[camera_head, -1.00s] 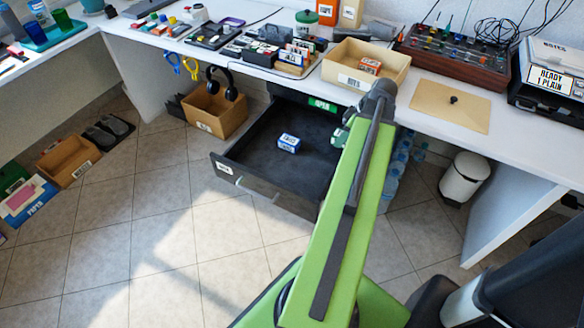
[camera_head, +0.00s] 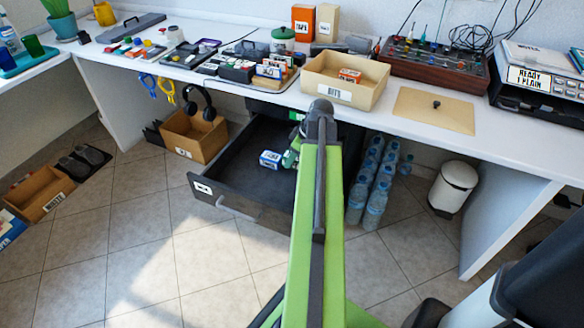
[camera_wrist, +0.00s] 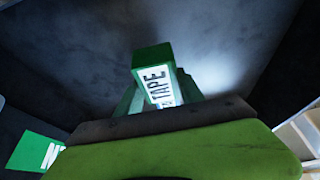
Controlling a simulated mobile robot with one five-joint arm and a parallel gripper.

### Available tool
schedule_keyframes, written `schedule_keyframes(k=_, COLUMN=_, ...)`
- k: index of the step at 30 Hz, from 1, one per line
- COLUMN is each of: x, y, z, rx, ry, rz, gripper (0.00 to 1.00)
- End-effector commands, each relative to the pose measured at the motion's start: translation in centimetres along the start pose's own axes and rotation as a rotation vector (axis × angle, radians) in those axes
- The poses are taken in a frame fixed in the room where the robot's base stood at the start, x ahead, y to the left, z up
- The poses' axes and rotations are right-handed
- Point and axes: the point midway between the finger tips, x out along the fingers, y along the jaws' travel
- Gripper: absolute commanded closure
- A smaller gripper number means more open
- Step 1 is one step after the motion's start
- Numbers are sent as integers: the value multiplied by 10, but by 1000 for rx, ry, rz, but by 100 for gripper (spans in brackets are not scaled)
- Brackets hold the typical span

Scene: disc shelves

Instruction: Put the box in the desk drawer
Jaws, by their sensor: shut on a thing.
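A green box with a white TAPE label (camera_wrist: 157,88) is held in my gripper (camera_wrist: 160,108), seen in the wrist view over a dark surface. In the head view my gripper (camera_head: 291,158) is over the open dark drawer (camera_head: 240,178) under the desk, partly hidden by my arm. A small blue-and-white box (camera_head: 270,159) lies in the drawer, just left of my gripper in the picture. I cannot tell whether the held box touches the drawer floor.
The desk (camera_head: 420,125) above holds an open cardboard tray (camera_head: 330,90). Water bottles (camera_head: 372,185) and a white bin (camera_head: 453,188) stand right.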

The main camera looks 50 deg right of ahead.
Motion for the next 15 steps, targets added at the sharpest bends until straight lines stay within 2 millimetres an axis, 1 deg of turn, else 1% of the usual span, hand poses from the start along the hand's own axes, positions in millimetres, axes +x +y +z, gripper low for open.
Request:
schedule_keyframes(k=1, x=15, y=0, z=6, rx=0, ry=0, rz=0, gripper=96)
schedule_keyframes(k=3, x=27, y=0, z=12, rx=0, ry=0, rz=0, gripper=96)
schedule_keyframes(k=5, x=35, y=0, z=15, rx=0, ry=0, rz=0, gripper=96)
schedule_keyframes(k=10, x=31, y=0, z=14, rx=0, ry=0, rz=0, gripper=96)
schedule_keyframes(k=15, x=34, y=0, z=15, rx=1, ry=0, rz=0, gripper=96)
